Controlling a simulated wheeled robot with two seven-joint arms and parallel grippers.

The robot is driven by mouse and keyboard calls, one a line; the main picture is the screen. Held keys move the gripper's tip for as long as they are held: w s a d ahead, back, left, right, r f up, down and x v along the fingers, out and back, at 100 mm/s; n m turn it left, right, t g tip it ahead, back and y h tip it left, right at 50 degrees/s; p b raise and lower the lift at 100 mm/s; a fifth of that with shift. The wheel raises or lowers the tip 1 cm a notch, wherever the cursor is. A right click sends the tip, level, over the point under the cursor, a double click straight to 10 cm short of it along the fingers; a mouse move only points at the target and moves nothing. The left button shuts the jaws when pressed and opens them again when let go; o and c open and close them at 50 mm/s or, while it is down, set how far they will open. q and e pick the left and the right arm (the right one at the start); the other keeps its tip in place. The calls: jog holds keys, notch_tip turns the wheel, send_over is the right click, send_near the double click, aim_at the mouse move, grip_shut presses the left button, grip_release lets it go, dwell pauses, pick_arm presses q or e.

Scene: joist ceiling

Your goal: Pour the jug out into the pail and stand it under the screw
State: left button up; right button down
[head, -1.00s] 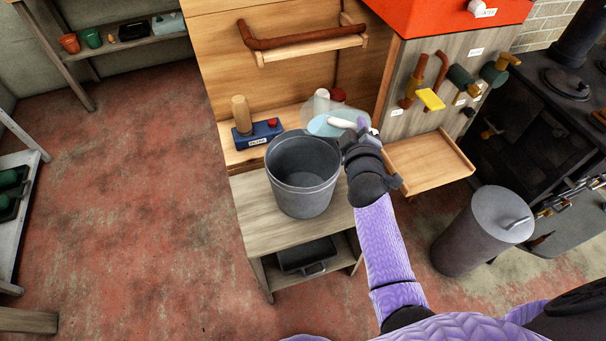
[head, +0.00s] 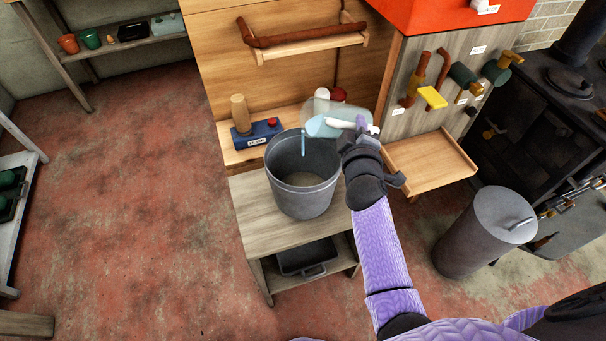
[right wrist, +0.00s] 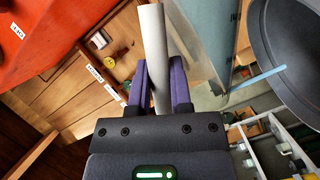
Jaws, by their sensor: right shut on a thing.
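A clear jug (head: 318,107) with pale blue liquid and a white handle (head: 345,123) is tilted left above the grey pail (head: 302,190). A thin blue stream (head: 303,145) falls from its lip into the pail. My right gripper (head: 361,134) is shut on the handle, to the right of the pail. In the right wrist view, its purple fingers (right wrist: 159,88) close around the handle, and the stream (right wrist: 258,77) shows beside the dark pail (right wrist: 290,40). I cannot tell which fitting on the grey panel (head: 445,100) is the screw. My left gripper is out of view.
The pail stands on a wooden bench (head: 250,205). Behind it are a blue block (head: 258,133) with a peg and red-and-white capped containers. An empty wooden tray (head: 432,165) sits below the panel's levers and taps. A lidded grey bin (head: 485,235) stands right.

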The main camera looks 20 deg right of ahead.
dwell(0.3)
jog(key=shift+a+f+b, duration=0.1)
jog(key=shift+f+b, duration=0.05)
jog(key=shift+b, duration=0.3)
jog(key=shift+n, duration=0.3)
jog(key=shift+a+f+b, duration=0.1)
jog(key=shift+b, duration=0.4)
jog(key=shift+t, duration=0.3)
dwell(0.4)
